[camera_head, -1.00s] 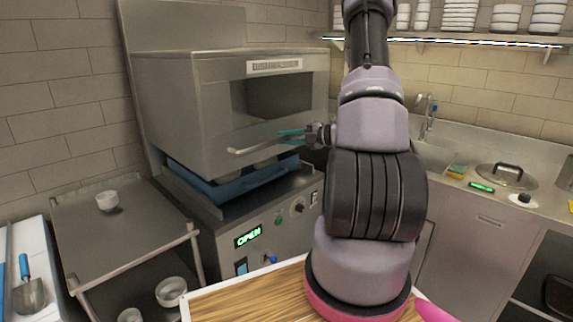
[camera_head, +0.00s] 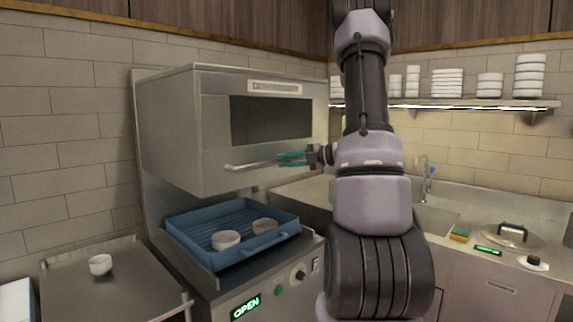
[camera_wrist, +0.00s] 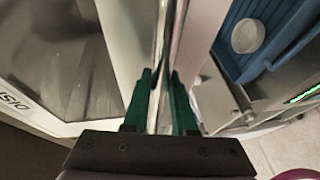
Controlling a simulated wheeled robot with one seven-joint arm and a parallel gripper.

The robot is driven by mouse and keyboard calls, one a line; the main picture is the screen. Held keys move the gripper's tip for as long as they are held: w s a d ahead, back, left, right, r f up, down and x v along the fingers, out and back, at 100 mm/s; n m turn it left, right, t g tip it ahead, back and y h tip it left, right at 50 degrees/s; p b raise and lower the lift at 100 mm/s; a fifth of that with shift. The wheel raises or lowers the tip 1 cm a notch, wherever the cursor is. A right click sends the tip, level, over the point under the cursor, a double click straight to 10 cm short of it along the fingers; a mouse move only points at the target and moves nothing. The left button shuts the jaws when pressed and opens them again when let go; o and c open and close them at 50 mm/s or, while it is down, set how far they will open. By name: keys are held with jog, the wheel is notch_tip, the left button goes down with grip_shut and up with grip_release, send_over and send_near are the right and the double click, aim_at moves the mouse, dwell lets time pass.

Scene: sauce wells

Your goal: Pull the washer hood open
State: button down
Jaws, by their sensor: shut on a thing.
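The washer hood (camera_head: 180,125) is a grey steel box with a dark window, raised well above the washer's base. Its bar handle (camera_head: 245,165) runs along the lower front edge. My gripper (camera_head: 292,158) has teal fingers and is shut on this handle near its right part. In the wrist view the fingers (camera_wrist: 161,105) close on either side of the shiny bar (camera_wrist: 163,70). Below the hood, a blue rack (camera_head: 188,222) with white bowls (camera_head: 226,240) stands exposed on the base. A green display reading OPEN (camera_head: 245,307) shows on the washer's front.
A steel side table (camera_head: 130,285) with a small white bowl (camera_head: 100,264) stands at the left. A counter with a sink (camera_head: 435,217), sponge (camera_head: 459,233) and pan lid (camera_head: 512,235) lies at the right. A shelf of stacked dishes (camera_head: 460,103) is above it.

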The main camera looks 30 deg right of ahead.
jog(key=shift+d, duration=0.1)
jog(key=c, duration=0.7)
grip_release()
jog(key=v, duration=1)
jog(key=shift+s+d+r, duration=0.2)
jog(key=shift+s+d, duration=0.05)
jog(key=shift+s, duration=0.05)
jog(key=shift+a, duration=0.1)
jog(key=s+a+r+n+g+h, duration=0.15)
jog(key=s+a+n+g, duration=0.3)
jog(key=a+n, duration=0.5)
jog(key=s+a+r+n+g+h, duration=0.1)
jog(key=s+a+r+n+g, duration=0.3)
jog(key=a+n, duration=0.6)
jog(key=s+a+n+t+h, duration=0.1)
jog(key=s+n+h, duration=0.1)
jog(key=n, duration=0.5)
jog(key=s+a+n+t+h, duration=0.1)
jog(key=s+n+h, duration=0.1)
jog(key=s+n, duration=0.3)
jog(key=s+a+r+n+t+h, duration=0.1)
jog(key=s+n, duration=0.3)
jog(key=n, duration=0.7)
jog(key=shift+t+h, duration=0.45)
jog(key=shift+h, duration=0.3)
